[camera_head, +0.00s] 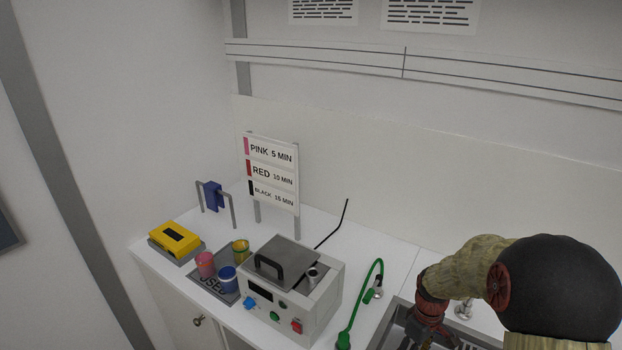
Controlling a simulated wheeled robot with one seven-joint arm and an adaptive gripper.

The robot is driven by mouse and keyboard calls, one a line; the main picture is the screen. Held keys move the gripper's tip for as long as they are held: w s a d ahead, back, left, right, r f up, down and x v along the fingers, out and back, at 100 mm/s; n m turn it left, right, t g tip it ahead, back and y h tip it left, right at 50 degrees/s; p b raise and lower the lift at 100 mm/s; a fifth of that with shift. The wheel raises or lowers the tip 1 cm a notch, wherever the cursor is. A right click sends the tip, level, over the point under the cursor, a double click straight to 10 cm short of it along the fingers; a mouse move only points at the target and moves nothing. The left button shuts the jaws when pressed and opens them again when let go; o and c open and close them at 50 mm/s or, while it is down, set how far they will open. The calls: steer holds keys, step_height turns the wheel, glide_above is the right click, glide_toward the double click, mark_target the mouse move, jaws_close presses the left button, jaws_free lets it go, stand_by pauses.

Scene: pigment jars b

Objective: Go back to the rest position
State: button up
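My arm reaches in from the right of the head view, with its dark round joint and tan links in front of the counter. My gripper (432,338) is at the bottom edge, low over the grey sink or tray area. Its fingertips are cut off or hidden, so I cannot tell whether it is open or holds anything. A pink jar (205,264), a blue jar (227,279) and a yellow jar (241,251) stand on a dark labelled mat (205,283) to the left, well apart from my gripper.
A grey machine (291,283) with a black-handled lid and coloured knobs stands mid-counter. A yellow box (174,239), a blue item on a stand (213,196) and a timing sign (272,174) are at the back left.

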steer(key=s+a+r+m+t+b, duration=0.1)
steer(key=s+a+r+m+t, duration=0.2)
steer(key=s+r, duration=0.6)
steer(key=s+a+r+m+t+b, duration=0.1)
steer(key=s+a+r+m+t, duration=0.2)
steer(key=r, duration=1.4)
steer(key=s+a, duration=0.3)
steer(key=s, duration=0.3)
steer(key=shift+s+a+r+m+t, duration=0.2)
steer(key=shift+a+r+m+t, duration=0.1)
steer(key=shift+r+m, duration=0.1)
steer(key=shift+c, duration=1.2)
